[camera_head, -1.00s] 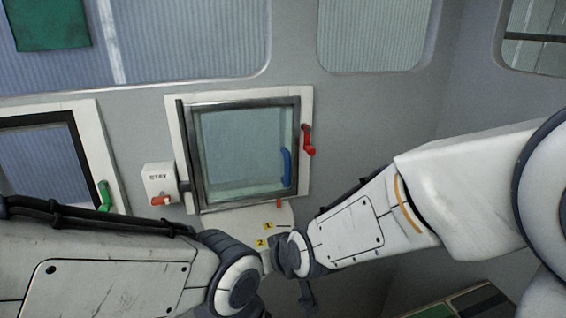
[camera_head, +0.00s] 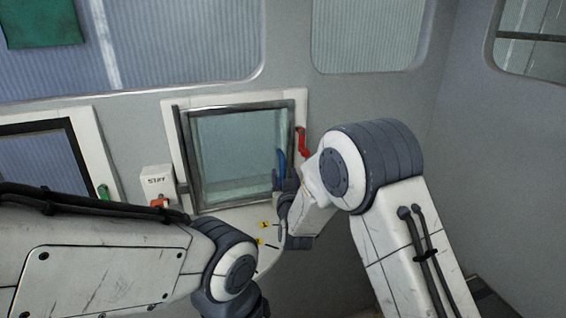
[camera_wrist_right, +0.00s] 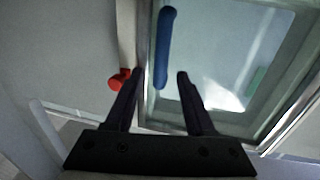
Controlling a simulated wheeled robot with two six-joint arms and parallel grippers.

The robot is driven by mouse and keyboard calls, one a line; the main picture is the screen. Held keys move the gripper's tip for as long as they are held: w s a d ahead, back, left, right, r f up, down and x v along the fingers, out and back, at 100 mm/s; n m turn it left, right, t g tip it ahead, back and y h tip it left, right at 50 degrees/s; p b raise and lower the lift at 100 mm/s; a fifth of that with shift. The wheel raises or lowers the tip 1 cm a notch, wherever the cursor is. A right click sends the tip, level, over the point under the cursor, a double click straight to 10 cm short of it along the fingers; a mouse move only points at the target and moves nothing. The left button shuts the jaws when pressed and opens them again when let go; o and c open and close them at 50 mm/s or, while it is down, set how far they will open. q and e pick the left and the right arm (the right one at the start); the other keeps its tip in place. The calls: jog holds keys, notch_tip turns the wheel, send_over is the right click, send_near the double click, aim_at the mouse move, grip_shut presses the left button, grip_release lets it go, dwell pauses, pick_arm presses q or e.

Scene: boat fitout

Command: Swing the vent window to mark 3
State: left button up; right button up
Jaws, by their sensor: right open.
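The vent window (camera_head: 236,150) is a glazed pane in a dark metal frame, set in a white surround. A blue handle (camera_head: 281,158) stands on its right side; it also shows in the right wrist view (camera_wrist_right: 164,48). My right gripper (camera_head: 287,183) is at the handle's lower end. In the right wrist view its open fingers (camera_wrist_right: 160,75) straddle the line of the handle, with nothing gripped. Yellow number marks (camera_head: 265,224) sit on a pale curved plate (camera_head: 245,218) below the window; mark 3 cannot be made out. My left gripper is out of view.
A red handle (camera_head: 303,142) is on the surround's right edge. A red knob (camera_wrist_right: 120,80) lies beside the left finger. A white box (camera_head: 157,181) with a red lever is left of the window. Another window (camera_head: 40,155) with a green handle (camera_head: 104,191) is farther left.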

aim_at(283, 169)
jog(key=shift+w+a+p, duration=0.15)
jog(key=shift+w+p, duration=0.25)
jog(key=shift+w, duration=0.75)
jog(key=shift+w+a+p, duration=0.15)
jog(key=shift+w+p, duration=0.2)
jog(key=shift+w, duration=0.8)
grip_shut()
